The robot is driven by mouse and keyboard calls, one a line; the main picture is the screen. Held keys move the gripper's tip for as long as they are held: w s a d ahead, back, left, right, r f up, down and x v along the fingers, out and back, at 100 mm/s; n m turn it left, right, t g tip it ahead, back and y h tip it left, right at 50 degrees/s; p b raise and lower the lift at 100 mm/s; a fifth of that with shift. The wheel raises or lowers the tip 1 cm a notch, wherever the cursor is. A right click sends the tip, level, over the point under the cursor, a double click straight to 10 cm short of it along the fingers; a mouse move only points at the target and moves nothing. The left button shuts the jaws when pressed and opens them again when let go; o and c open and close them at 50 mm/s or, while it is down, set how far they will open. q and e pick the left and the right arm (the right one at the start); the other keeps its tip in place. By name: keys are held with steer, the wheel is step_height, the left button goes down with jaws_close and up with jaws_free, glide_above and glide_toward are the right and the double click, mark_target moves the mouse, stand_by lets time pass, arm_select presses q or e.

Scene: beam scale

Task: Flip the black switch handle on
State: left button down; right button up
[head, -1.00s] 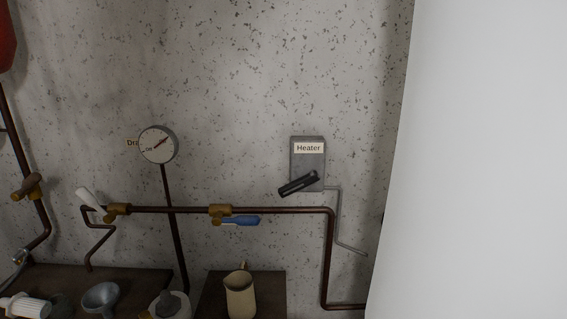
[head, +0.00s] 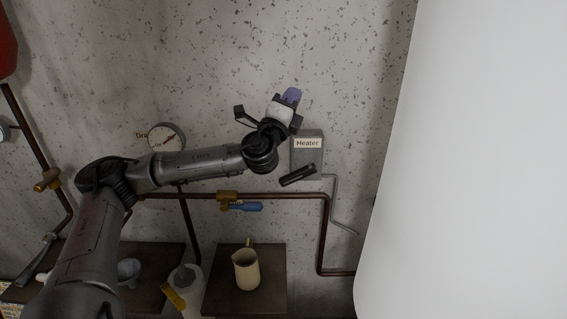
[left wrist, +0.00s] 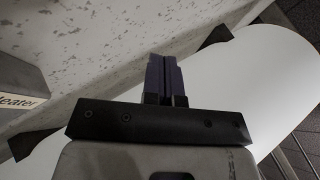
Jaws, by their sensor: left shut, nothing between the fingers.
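The black switch handle (head: 298,175) sticks out from the lower part of a grey wall box (head: 312,158) labelled "Heater" in the head view. The handle tilts, its left end lower than its right. My left gripper (head: 292,96) is up and to the left of the box, apart from the handle. Its purple fingers are shut with nothing between them, as the left wrist view (left wrist: 165,76) also shows. In that view part of the box (left wrist: 18,88) with its label is at the left edge, and the handle is not visible. My right gripper is not in view.
A pipe with a blue-handled valve (head: 243,207) runs below the box. A round gauge (head: 166,138) is partly behind my left arm. A cream jug (head: 246,269) stands on a brown surface below. A large white curved body (head: 480,160) fills the right side.

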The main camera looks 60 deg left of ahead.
arm_select(q)
step_height(320, 180, up, 7)
steer(key=a+m+t+h, duration=0.25)
steer(key=m+h, duration=0.85)
steer(key=m, duration=0.7)
step_height(320, 180, down, 11)
steer(key=a+m+g+h, duration=0.3)
steer(key=m+g, duration=0.6)
steer(key=m, duration=0.5)
steer(key=s+f+m+g, duration=0.6)
steer(key=f+m+g, duration=0.1)
steer(key=m, duration=0.4)
steer(key=shift+s+a+f, duration=0.25)
steer(key=shift+a+f, duration=0.1)
steer(key=shift+f, duration=0.3)
steer(key=shift+g, duration=0.25)
steer(key=shift+f, duration=0.1)
